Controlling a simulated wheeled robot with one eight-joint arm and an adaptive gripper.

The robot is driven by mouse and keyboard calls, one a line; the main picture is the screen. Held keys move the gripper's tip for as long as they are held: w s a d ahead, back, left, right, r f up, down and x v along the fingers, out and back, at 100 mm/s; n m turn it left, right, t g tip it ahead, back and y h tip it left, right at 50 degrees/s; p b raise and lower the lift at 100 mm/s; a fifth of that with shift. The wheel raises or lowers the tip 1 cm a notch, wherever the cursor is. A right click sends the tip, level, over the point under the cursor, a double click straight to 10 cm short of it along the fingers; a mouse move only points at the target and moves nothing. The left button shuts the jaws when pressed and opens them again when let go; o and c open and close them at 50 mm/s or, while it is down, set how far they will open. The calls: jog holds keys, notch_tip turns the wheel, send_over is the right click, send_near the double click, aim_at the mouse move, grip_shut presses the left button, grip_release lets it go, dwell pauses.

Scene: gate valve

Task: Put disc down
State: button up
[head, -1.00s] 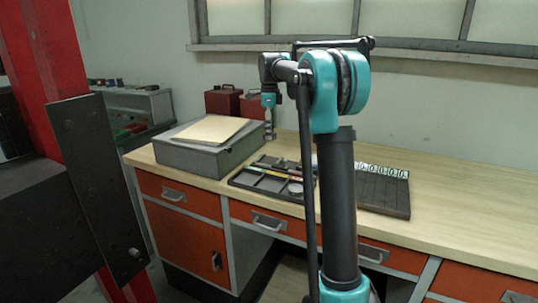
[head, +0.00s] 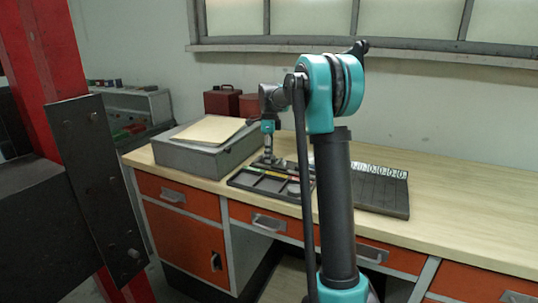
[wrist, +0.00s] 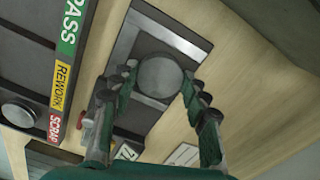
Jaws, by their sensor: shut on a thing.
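In the wrist view a round grey disc (wrist: 160,78) sits between the fingertips of my gripper (wrist: 159,80), which is shut on it. Behind the disc is a dark plate with a pale metal border (wrist: 185,42); I cannot tell whether the disc touches it. In the head view my gripper (head: 268,156) is low over the bench, by the far edge of the black sorting tray (head: 262,187). The held disc is too small to make out there. The tray carries PASS (wrist: 72,22), REWORK (wrist: 64,84) and SCRAP labels. Another disc (wrist: 18,112) lies in a tray compartment.
A grey box (head: 205,152) with a tan folder (head: 208,130) on it stands left of my gripper. A dark rack with white number tags (head: 380,192) lies to the right. Red cases (head: 222,101) stand behind. The bench's right side (head: 465,215) is clear.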

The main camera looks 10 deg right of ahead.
jog(key=o, duration=1.5)
jog(key=shift+f, duration=0.1)
notch_tip(320, 180, up, 12)
jog(key=shift+r, duration=0.15)
